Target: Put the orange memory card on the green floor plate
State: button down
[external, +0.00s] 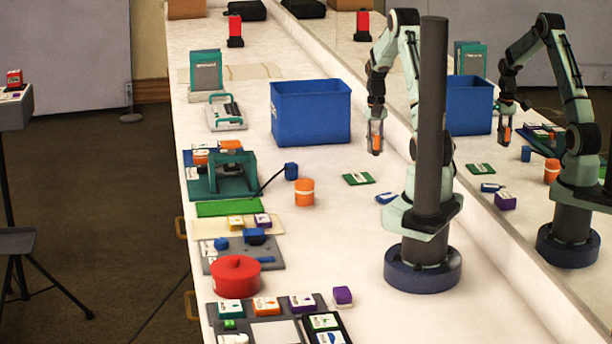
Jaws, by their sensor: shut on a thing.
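My gripper (376,149) is in the air right of the blue bin, pointing down. It is shut on a small orange thing (376,139), which looks like the orange memory card; the fingers partly cover it and no label is readable. The green floor plate (225,209) is a flat bright green rectangle near the left edge of the table, in front of the teal frame. It lies left of and nearer than my gripper, and its visible top is bare.
A red pot (235,277) is nearer. A mirror at right repeats the scene. The table centre is mostly clear.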

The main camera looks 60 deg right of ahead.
jog(key=w+d+f, duration=0.4)
jog(key=w+d, duration=0.1)
send_over(362, 182)
notch_tip(362, 182, down, 4)
jog(key=shift+f, duration=1.9)
jog(key=shift+f, duration=0.1)
jog(key=c, duration=1.1)
grip_release()
